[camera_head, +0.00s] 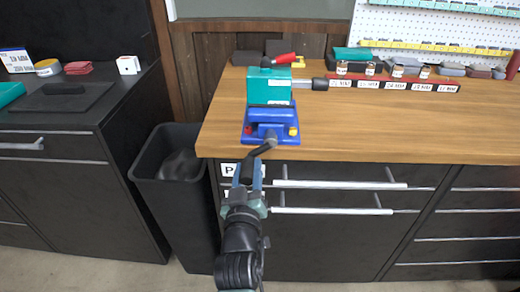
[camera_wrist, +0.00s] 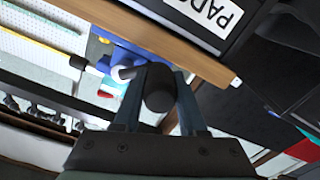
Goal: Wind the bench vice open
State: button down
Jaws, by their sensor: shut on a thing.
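The bench vice, with a teal body (camera_head: 268,87) and a blue front part (camera_head: 271,123), sits at the left front edge of the wooden bench. A dark crank handle (camera_head: 263,149) hangs from its front, over the bench edge, angled down and left. My gripper (camera_head: 247,174) is below the bench edge, shut on the crank's grip. In the wrist view the dark round grip (camera_wrist: 159,90) lies between my two fingers. The vice's blue part (camera_wrist: 114,48) shows behind it, turned sideways. The gap between the jaws is not clear.
The wooden bench top (camera_head: 380,125) is mostly clear right of the vice. Small jars (camera_head: 370,69) and labelled blocks stand behind. Drawer handles (camera_head: 340,185) stick out right of my gripper. A black bin (camera_head: 180,190) stands left of it. A red-handled tool (camera_head: 279,60) lies behind the vice.

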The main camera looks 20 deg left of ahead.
dwell(0.3)
jog(key=d+f+p, duration=0.1)
jog(key=p, duration=0.1)
jog(key=w+d+f+p, duration=0.1)
jog(key=d+p, duration=0.1)
jog(key=shift+d+f, duration=0.1)
jog(key=shift+d, duration=0.15)
jog(key=d+b, duration=0.2)
jog(key=w+d+b, duration=0.1)
jog(key=shift+d+r+b, duration=0.15)
jog(key=shift+r+b, duration=0.15)
jog(key=shift+b, duration=0.05)
dwell(0.3)
